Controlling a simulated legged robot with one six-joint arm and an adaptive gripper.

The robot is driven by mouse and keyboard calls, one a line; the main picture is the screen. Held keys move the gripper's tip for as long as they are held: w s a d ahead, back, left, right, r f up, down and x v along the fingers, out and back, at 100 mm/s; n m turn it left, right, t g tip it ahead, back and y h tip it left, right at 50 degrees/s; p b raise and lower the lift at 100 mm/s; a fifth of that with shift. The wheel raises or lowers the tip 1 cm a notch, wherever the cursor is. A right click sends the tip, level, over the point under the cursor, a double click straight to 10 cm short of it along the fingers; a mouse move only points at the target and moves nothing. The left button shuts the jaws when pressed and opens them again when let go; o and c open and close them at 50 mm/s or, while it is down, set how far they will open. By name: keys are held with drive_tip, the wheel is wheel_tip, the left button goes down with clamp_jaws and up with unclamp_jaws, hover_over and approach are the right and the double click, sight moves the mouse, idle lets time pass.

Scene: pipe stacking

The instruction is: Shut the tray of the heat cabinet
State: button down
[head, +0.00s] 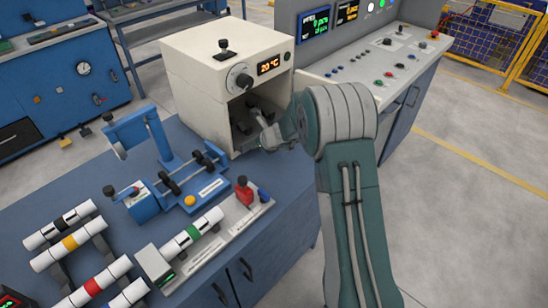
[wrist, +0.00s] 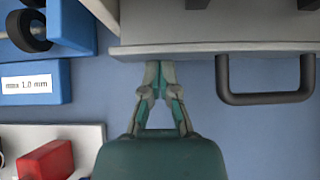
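The heat cabinet (head: 205,85) is a cream box with a knob and a 20 °C display, its front opening dark. Its tray is mostly hidden behind my arm in the head view. In the wrist view the tray's pale front (wrist: 225,48) spans the top right, with a dark handle (wrist: 265,98) sticking out from it. My gripper (wrist: 159,68) has its fingertips together with nothing seen between them. They meet the tray front's lower edge, left of the handle; whether they touch it is unclear. In the head view my gripper (head: 262,143) is at the cabinet's opening.
A blue clamp fixture (head: 160,160) stands left of the cabinet on the blue bench. A red block (head: 243,190) and several banded white pipes (head: 68,243) lie nearer. A control console (head: 370,65) stands to the right.

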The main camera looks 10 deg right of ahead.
sight(236, 136)
drive_tip(key=w+a, duration=0.1)
drive_tip(key=w, duration=0.1)
drive_tip(key=w+a, duration=0.2)
drive_tip(key=w, duration=0.1)
drive_tip(key=w+a, duration=0.2)
drive_tip(key=w, duration=0.1)
drive_tip(key=shift+w+a, duration=0.1)
drive_tip(key=shift+a, duration=0.1)
drive_tip(key=shift+w+r, duration=0.1)
drive_tip(key=shift+w, duration=0.1)
drive_tip(key=shift+a+r, duration=0.1)
